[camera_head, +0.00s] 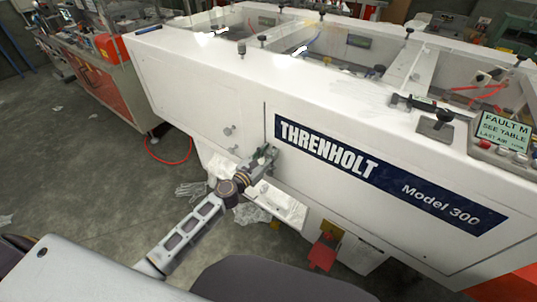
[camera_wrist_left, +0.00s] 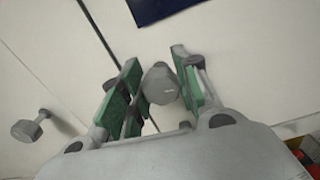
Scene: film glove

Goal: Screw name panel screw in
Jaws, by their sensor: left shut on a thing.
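The white machine's front carries a dark blue name strip (camera_head: 385,178) reading THRENHOLT Model 300. Its corner shows at the top of the wrist view (camera_wrist_left: 165,8). My left gripper (camera_head: 268,154) is at the front face, just below the strip's left end. In the wrist view its green-padded fingers (camera_wrist_left: 158,88) are shut on a grey faceted screw head (camera_wrist_left: 160,83). The screw's shank and hole are hidden behind the head. A second grey screw (camera_wrist_left: 30,125) stands out of the face to the left, beyond a dark vertical seam; it also shows in the head view (camera_head: 231,130).
A white tray or ledge (camera_head: 282,204) juts out below my left gripper. A red and yellow part (camera_head: 325,245) hangs low to its right. A glove-like item (camera_head: 190,190) lies on the grey floor. A workbench (camera_head: 95,75) stands at the back left, with open floor before it.

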